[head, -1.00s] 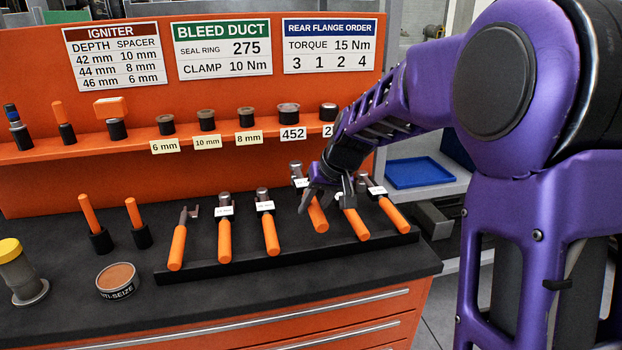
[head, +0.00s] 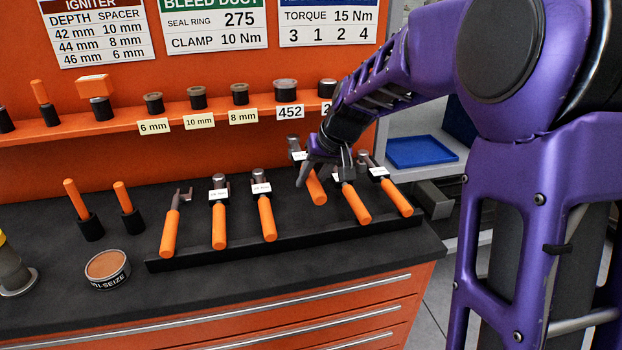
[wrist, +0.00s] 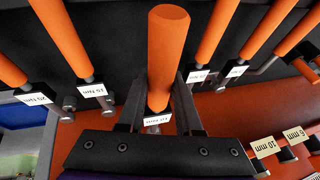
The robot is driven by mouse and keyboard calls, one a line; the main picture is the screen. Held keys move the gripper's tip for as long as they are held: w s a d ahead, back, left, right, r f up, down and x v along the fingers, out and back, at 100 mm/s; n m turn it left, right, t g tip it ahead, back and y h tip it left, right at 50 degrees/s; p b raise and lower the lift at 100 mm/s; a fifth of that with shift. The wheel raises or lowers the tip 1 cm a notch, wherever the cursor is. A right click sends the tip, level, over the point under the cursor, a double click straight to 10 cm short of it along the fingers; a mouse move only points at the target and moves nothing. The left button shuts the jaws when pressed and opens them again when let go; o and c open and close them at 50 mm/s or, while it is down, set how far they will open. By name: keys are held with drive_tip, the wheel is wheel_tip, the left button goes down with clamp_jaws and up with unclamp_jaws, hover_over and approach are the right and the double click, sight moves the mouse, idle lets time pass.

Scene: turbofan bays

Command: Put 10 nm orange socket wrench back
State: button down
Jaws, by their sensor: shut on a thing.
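My gripper (head: 322,178) is shut on an orange-handled wrench (head: 315,188), over the right half of a black rack (head: 205,253). In the wrist view the wrench's orange handle (wrist: 165,55) stands between the two fingers, and its white tag is partly covered, so its number is hard to read. The handle looks larger and nearer the camera than its neighbours. Whether the wrench touches the rack I cannot tell. To its right in the head view lie two more wrenches (head: 355,203), tagged 15 Nm (wrist: 92,91) and 20 Nm in the wrist view. Several other tools lie to its left.
A shelf with sockets and spacers (head: 197,98) runs behind the rack on an orange panel. An anti-seize tin (head: 107,267) and two orange-handled tools in black holders (head: 77,205) stand left. A blue tray (head: 422,151) lies beyond the bench's right side.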

drive_tip(key=shift+f+b, duration=1.85)
drive_tip(key=shift+f, duration=0.55)
drive_tip(key=shift+f+b, duration=1.3)
drive_tip(key=shift+f, duration=0.2)
drive_tip(key=c, duration=0.5)
unclamp_jaws()
drive_tip(key=p+v, duration=0.2)
drive_tip(key=v, duration=1.5)
drive_tip(key=shift+r+p, duration=0.25)
drive_tip(key=shift+p, duration=0.1)
